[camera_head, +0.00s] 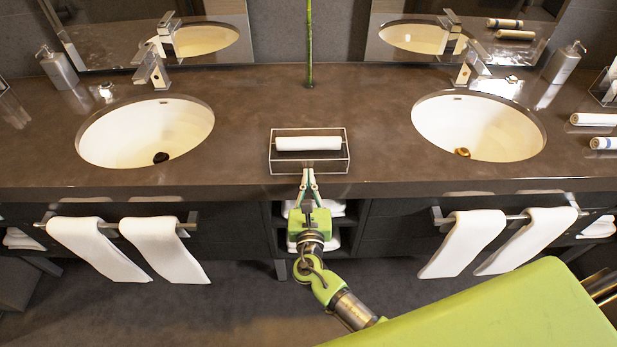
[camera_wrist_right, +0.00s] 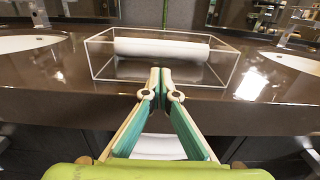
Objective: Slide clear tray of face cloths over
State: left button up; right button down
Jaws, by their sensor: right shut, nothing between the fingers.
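The clear tray (camera_head: 348,160) stands on the counter between the two sinks, near the front edge. It holds a rolled white face cloth (camera_head: 308,143). In the right wrist view the tray (camera_wrist_right: 226,78) is straight ahead, with the white roll (camera_wrist_right: 160,49) lying across inside it. My right gripper (camera_head: 307,171) is shut and empty at the front side of the tray, near its middle. In the wrist view its fingertips (camera_wrist_right: 160,72) overlap the tray's front wall; I cannot tell whether they touch it. My left gripper is not in view.
The brown counter (camera_head: 365,110) is clear to both sides of the tray. The left sink (camera_head: 145,130) and right sink (camera_head: 478,128) flank it. A green stalk (camera_head: 309,45) stands behind it. White towels (camera_head: 160,248) hang below the counter front.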

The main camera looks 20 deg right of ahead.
aim_at(308, 152)
jog(key=b+x, duration=0.2)
jog(key=x, duration=0.5)
jog(key=shift+f+b, duration=0.2)
jog(key=shift+b, duration=0.1)
jog(key=shift+r, duration=0.1)
jog(key=shift+s+d, duration=0.1)
